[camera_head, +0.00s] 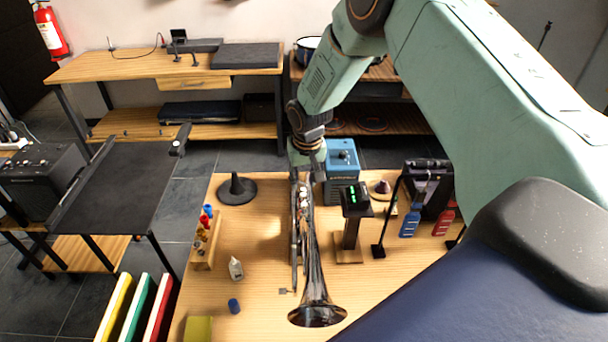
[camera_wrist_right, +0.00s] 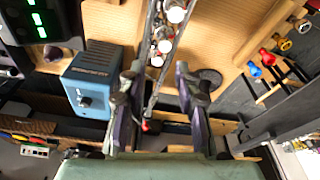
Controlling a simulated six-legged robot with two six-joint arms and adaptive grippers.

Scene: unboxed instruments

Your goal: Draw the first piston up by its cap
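A dark silver trumpet (camera_head: 315,275) lies lengthwise on the wooden table (camera_head: 265,240), its bell towards the front. Its pale, round piston caps (camera_head: 304,200) stand in a row at its far part. In the right wrist view several caps (camera_wrist_right: 166,45) show near the top, in line with the gap between my fingers. My right gripper (camera_wrist_right: 160,72) is open, its two dark fingers on either side of the trumpet's tubing. No cap is clearly gripped. In the head view this gripper (camera_head: 306,160) is over the trumpet's far end, its fingertips hard to make out. My left gripper is not in view.
A blue box (camera_head: 341,165) and a stand with a green display (camera_head: 355,205) are close right of the trumpet.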

